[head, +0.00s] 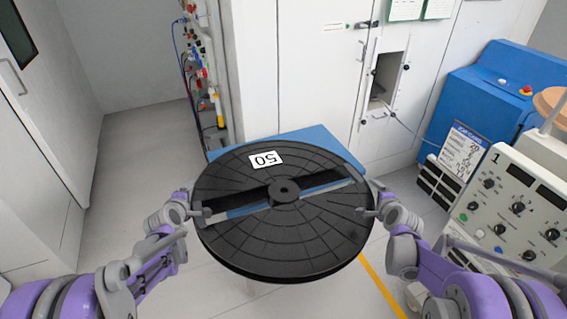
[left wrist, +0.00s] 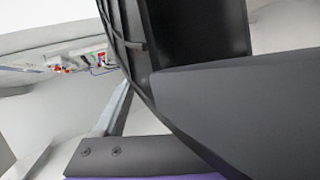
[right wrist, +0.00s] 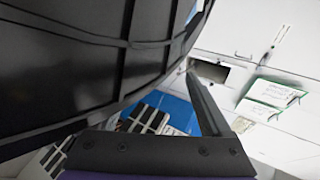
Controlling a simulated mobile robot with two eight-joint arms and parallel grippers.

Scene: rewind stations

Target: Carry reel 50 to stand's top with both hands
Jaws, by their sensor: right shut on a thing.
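Reel 50 (head: 275,232) is a large black disc with a white "50" label, a central hub and a long slot, in the middle of the head view. A blue flat top (head: 318,136), apparently the stand's, shows behind the reel and through its slot; most of it is hidden. I cannot tell the gap between them. My right gripper (head: 368,211) is shut on the reel's right edge; the reel fills the left of the right wrist view (right wrist: 80,70). My left gripper (head: 204,211) is at the reel's left edge, its fingers beside the rim; its grip is unclear.
A control panel (head: 515,205) with knobs and a blue machine (head: 490,85) stand at the right. White cabinets (head: 300,60) line the back, with cables and fittings (head: 205,80) beside them. Floor at the left (head: 130,170) is clear. A yellow line (head: 380,283) marks the floor.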

